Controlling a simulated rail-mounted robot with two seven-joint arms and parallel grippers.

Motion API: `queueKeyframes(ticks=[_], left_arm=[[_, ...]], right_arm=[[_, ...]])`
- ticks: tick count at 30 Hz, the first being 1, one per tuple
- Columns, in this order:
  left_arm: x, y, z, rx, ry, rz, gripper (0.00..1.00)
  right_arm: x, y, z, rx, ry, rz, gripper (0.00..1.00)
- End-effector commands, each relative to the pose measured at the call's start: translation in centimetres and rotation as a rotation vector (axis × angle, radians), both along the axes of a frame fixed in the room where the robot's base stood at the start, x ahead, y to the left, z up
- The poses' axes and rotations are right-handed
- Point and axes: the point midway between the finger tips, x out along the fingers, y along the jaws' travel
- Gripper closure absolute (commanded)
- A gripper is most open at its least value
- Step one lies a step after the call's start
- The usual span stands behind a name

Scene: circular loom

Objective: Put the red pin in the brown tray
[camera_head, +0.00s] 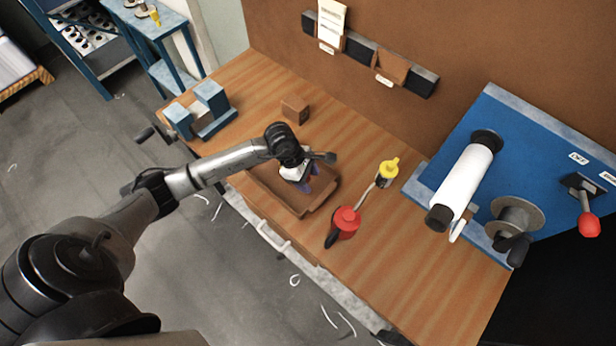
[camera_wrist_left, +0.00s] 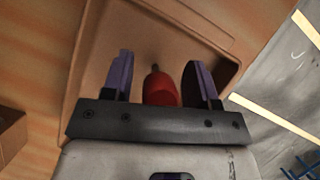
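The brown tray (camera_head: 273,193) lies on the wooden table in the head view, and its inside and rim fill much of the left wrist view (camera_wrist_left: 205,35). My left gripper (camera_head: 304,184) is over the tray, pointing down into it. In the left wrist view its two purple fingers (camera_wrist_left: 160,80) stand apart. The red pin (camera_wrist_left: 161,90), with a dark tip, shows between the fingers against the tray's inside, with a gap to the left finger. Whether it touches the tray floor is unclear. In the head view the gripper hides the pin. My right gripper is not in view.
Right of the tray are a red-topped piece (camera_head: 346,220) with a black end and a yellow-topped piece (camera_head: 389,168). A small brown block (camera_head: 295,108) and a blue stand (camera_head: 211,97) sit behind. A blue machine with a white roll (camera_head: 464,181) stands right.

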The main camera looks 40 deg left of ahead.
Motion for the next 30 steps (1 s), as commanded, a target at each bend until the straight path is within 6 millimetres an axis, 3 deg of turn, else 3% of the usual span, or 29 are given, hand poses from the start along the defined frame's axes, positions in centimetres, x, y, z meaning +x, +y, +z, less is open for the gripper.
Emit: queueKeyframes(ticks=[11,30], left_arm=[[0.0,0.1,0.6,0.0,-0.001,0.0,0.45],[-1.4,4.5,9.8,0.001,0.0,0.001,0.45]], right_arm=[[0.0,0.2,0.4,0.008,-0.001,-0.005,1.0],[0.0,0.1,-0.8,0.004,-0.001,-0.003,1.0]])
